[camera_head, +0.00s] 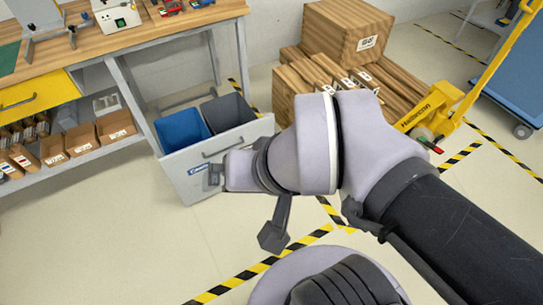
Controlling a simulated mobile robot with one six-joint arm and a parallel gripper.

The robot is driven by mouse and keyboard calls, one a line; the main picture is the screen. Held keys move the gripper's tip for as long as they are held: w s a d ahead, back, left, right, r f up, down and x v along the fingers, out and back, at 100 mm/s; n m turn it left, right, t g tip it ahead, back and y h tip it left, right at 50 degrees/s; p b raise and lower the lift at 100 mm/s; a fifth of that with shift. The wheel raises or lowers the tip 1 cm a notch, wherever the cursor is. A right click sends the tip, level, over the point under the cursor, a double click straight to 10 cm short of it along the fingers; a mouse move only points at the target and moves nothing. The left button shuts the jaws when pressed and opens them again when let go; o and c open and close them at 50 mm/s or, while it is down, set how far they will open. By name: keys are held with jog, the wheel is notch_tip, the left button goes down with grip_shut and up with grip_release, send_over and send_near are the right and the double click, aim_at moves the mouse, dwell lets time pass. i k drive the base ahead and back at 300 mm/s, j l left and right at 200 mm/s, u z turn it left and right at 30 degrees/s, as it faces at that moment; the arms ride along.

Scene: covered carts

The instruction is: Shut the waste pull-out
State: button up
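The waste pull-out (240,133) stands open below the right end of the workbench. Its light grey front has a dark bar handle (228,142) and a small blue label. A blue bin (181,129) and a dark grey bin (227,111) show inside it from above. My gripper (215,173) is in front of the lower front panel, below the handle in the picture. My wrist hides much of it and the panel's right part. I cannot tell whether it touches the panel or whether its fingers are open.
The workbench (160,33) with a yellow drawer (38,92) and a shelf of cardboard boxes (68,146) is at left. Wooden crates (345,35) stand behind my arm, with a yellow pallet truck (437,105) at right. Floor left of my arm is clear, with striped tape (243,278).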

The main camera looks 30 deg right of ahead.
aim_at(189, 145)
jog(key=z, duration=0.15)
jog(key=i+l+z, duration=0.15)
jog(key=i+l, duration=0.15)
jog(key=i+l+z, duration=0.2)
jog(key=i, duration=0.35)
